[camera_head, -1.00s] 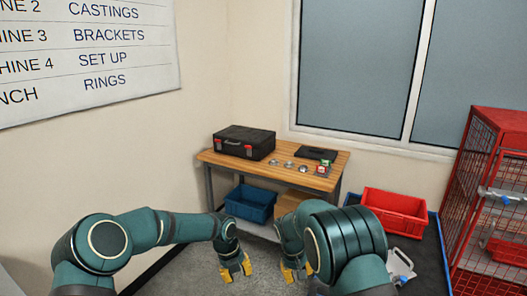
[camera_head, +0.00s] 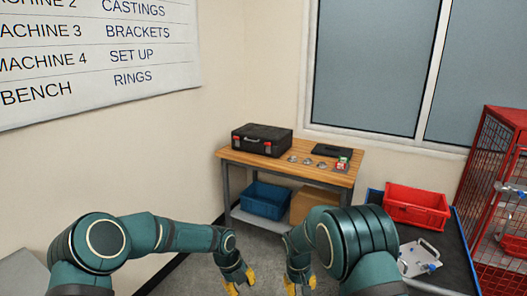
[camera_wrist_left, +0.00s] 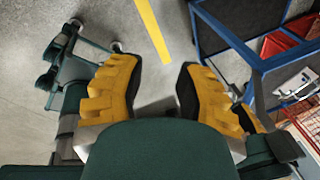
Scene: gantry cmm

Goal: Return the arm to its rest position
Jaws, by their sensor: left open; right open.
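My left gripper (camera_head: 238,281) hangs low in front of me in the head view, its yellow fingers pointing down. In the left wrist view its two yellow fingers (camera_wrist_left: 154,92) are spread apart with only grey floor between them; it is open and empty. My right gripper (camera_head: 300,284) hangs beside it to the right, also with yellow fingers down, open. Its fingertips are small and low in the head view, and I see nothing held in them. Both arms are bent and touch no furniture that I can see.
A wooden bench (camera_head: 245,158) stands ahead with a black case (camera_head: 262,140) and small parts on it. A blue bin (camera_head: 265,200) and a cardboard box (camera_head: 314,199) sit below. Right: a red bin (camera_head: 416,207), a metal plate (camera_head: 418,258) on a dark surface, a red cage (camera_head: 487,165).

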